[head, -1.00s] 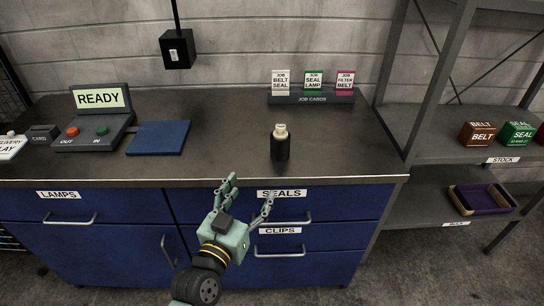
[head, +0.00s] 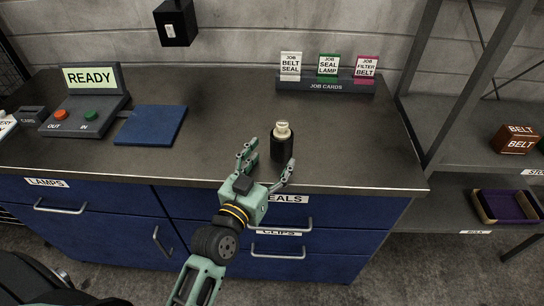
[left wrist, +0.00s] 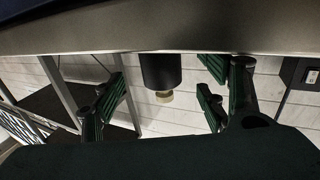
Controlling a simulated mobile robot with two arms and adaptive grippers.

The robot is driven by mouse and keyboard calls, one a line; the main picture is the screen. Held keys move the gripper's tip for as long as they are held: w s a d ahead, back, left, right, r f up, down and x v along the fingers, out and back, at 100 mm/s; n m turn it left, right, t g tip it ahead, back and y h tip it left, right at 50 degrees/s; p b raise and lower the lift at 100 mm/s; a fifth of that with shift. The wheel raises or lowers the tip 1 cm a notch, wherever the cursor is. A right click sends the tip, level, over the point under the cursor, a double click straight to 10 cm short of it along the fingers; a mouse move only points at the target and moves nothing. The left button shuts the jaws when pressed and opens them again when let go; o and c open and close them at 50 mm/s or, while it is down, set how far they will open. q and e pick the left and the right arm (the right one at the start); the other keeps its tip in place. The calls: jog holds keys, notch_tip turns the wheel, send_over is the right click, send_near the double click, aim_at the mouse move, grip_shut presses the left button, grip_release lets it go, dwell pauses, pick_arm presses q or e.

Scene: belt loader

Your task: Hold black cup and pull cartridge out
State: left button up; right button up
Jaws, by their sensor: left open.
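The black cup (head: 282,150) stands upright on the dark counter near its front edge. The cream cartridge (head: 282,130) sits in it, with its top showing above the rim. My left gripper (head: 267,163) is open and empty, just in front of the cup at the counter's edge. In the left wrist view the scene is upside down. There the black cup (left wrist: 160,70) and the cream cartridge tip (left wrist: 164,97) show between the spread fingers of my left gripper (left wrist: 165,100). I see no clear contact with the cup. My right gripper is not in view.
A console (head: 87,100) reading READY and a blue pad (head: 151,125) are on the left of the counter. A job card rack (head: 325,85) stands behind the cup. Shelves with a BELT box (head: 517,140) and a tray (head: 507,207) are at right. The counter around the cup is clear.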

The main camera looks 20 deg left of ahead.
aim_at(277, 150)
pick_arm(q)
jog(key=w, duration=0.6)
jog(key=shift+d+p, duration=0.3)
jog(key=shift+p, duration=0.05)
jog(key=shift+w, duration=0.4)
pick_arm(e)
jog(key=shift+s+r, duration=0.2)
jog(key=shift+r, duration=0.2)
